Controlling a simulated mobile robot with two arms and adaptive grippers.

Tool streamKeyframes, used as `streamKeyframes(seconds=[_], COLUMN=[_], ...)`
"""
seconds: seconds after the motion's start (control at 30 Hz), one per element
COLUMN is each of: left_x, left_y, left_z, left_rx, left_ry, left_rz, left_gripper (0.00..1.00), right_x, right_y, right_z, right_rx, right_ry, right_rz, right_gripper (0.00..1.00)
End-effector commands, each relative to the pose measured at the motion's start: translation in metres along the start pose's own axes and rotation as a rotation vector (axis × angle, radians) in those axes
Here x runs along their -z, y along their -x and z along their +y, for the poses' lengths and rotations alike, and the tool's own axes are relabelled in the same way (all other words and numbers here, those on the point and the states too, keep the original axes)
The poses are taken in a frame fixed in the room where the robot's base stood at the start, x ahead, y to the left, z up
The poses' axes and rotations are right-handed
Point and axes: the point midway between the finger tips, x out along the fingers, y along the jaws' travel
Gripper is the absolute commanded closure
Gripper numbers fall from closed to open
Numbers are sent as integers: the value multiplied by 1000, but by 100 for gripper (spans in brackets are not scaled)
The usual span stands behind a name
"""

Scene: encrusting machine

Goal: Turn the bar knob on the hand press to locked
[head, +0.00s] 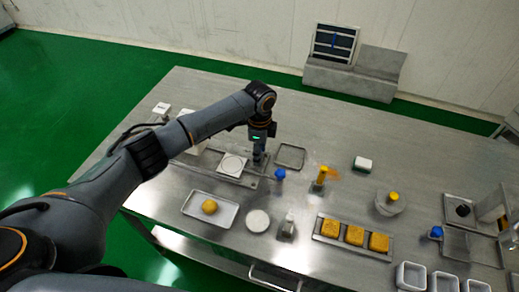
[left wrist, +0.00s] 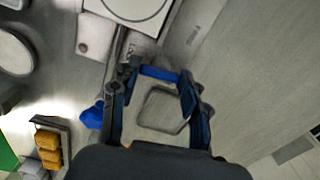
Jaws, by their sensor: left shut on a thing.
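The hand press has a white square plate with a circle on it (head: 232,164) and a metal base on the table. The plate also shows at the top of the left wrist view (left wrist: 140,6). My left gripper (head: 259,157) reaches down beside the plate's right side. In the left wrist view its two fingers (left wrist: 160,78) stand on either side of a blue bar (left wrist: 160,72), which I take for the bar knob, and they are shut on it. The arm and gripper hide the knob in the head view, and its lock marking cannot be read. My right gripper is not in view.
Close by stand a blue-topped item (head: 279,174) and an empty rectangular tray (head: 290,155). In front are a tray with a yellow ball (head: 190,209), a white disc (head: 258,221) and a tray of yellow cakes (head: 325,243). The table's back right is mostly clear.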

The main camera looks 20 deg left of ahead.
Motion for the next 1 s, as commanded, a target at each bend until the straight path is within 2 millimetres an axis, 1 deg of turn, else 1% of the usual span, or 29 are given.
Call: streamKeyframes(seconds=[0.3,0.83,0.87,0.93,0.97,1.0], left_x=[1,1,1,1,1,1], left_y=[0,0,0,0,0,0], left_z=[0,0,0,0,0,0], left_rx=[0,1,1,1,1,1], left_ry=[-116,-138,-138,-138,-138,-138], left_rz=[3,2,2,2,2,2], left_gripper=[86,87,51,37,32,32], right_x=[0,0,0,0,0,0], right_y=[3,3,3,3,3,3], right_z=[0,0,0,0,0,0], right_rx=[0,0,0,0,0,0], right_ry=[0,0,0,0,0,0], right_rz=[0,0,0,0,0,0], right_gripper=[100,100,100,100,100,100])
